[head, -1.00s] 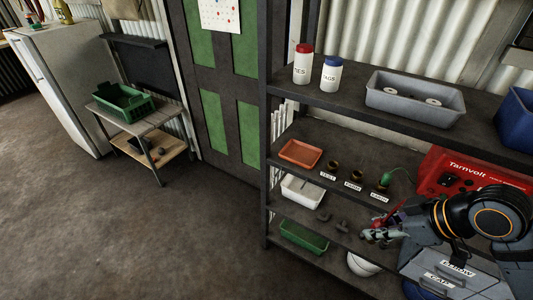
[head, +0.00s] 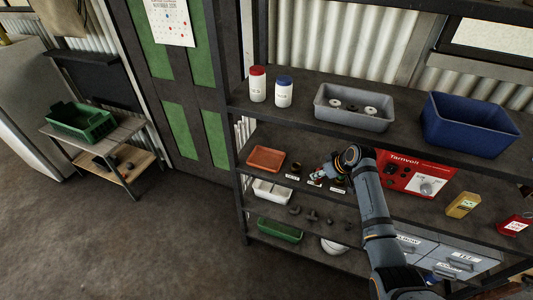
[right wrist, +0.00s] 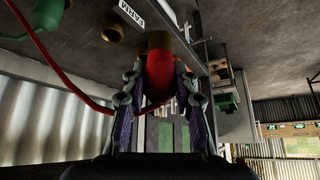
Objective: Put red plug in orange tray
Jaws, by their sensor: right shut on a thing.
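My right gripper (head: 320,173) is shut on the red plug (right wrist: 160,78), which sits between its two fingers in the right wrist view. A red cable (right wrist: 85,100) runs from the plug. A brass-coloured round piece (right wrist: 158,42) is at the plug's far end; I cannot tell whether it is part of the plug or a socket behind it. The orange tray (head: 266,159) lies on the middle shelf, left of my right gripper, and looks empty. My left gripper is out of view.
Small brass sockets (head: 296,167) with labels stand between tray and gripper. A green plug (right wrist: 48,12) shows near another brass socket (right wrist: 112,30). The red Tarnvolt box (head: 405,175) is to the right. The upper shelf holds a grey tray (head: 352,122) and a blue bin (head: 470,125).

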